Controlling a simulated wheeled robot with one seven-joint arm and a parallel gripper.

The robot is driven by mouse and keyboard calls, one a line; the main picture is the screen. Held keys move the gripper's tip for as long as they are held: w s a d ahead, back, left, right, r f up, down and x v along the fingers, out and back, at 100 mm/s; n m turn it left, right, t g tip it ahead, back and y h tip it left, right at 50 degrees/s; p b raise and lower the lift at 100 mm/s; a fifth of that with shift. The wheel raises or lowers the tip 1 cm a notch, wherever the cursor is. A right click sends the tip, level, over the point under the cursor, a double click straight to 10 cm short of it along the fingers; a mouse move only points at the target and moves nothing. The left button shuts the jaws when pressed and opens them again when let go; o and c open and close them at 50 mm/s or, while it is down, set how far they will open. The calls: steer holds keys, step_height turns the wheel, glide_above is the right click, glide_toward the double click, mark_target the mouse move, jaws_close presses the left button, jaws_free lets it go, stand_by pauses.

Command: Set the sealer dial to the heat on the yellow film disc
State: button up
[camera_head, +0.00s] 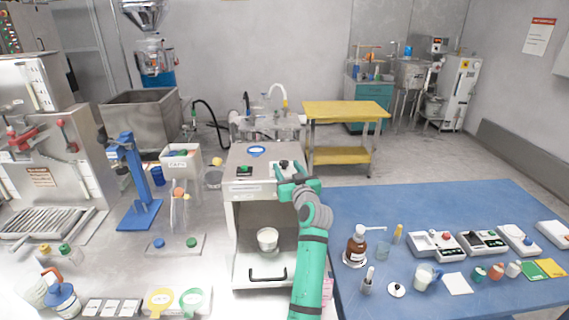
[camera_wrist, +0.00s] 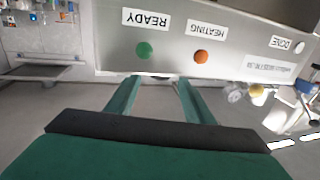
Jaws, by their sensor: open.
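The sealer (camera_head: 250,215) is a grey box with an open front, a white cup (camera_head: 267,239) inside and a black handle low down. A dark dial (camera_head: 284,164) sits on its top right, just behind my gripper (camera_head: 291,182). The yellow film disc (camera_head: 160,299) lies at the front left beside a green disc (camera_head: 193,301); its marking is too small to read. In the wrist view my gripper (camera_wrist: 158,88) has its fingers apart with nothing between them. A panel there shows upside-down labels READY, HEATING and DONE, with a green light (camera_wrist: 144,50) and an orange light (camera_wrist: 201,57).
A blue table (camera_head: 450,210) on the right holds a brown pump bottle (camera_head: 356,248), small devices and jars. A blue stand (camera_head: 137,185) and a CAPS bin (camera_head: 180,160) stand left of the sealer. A yellow cart (camera_head: 345,112) is behind.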

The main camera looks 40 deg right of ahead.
mark_target(286, 165)
steer(key=x, duration=0.3)
steer(key=shift+w+d, duration=0.15)
steer(key=shift+w, duration=0.4)
steer(key=shift+d, duration=0.1)
steer(key=c, duration=0.7)
steer(key=shift+s+d, duration=0.1)
steer(key=c, duration=0.4)
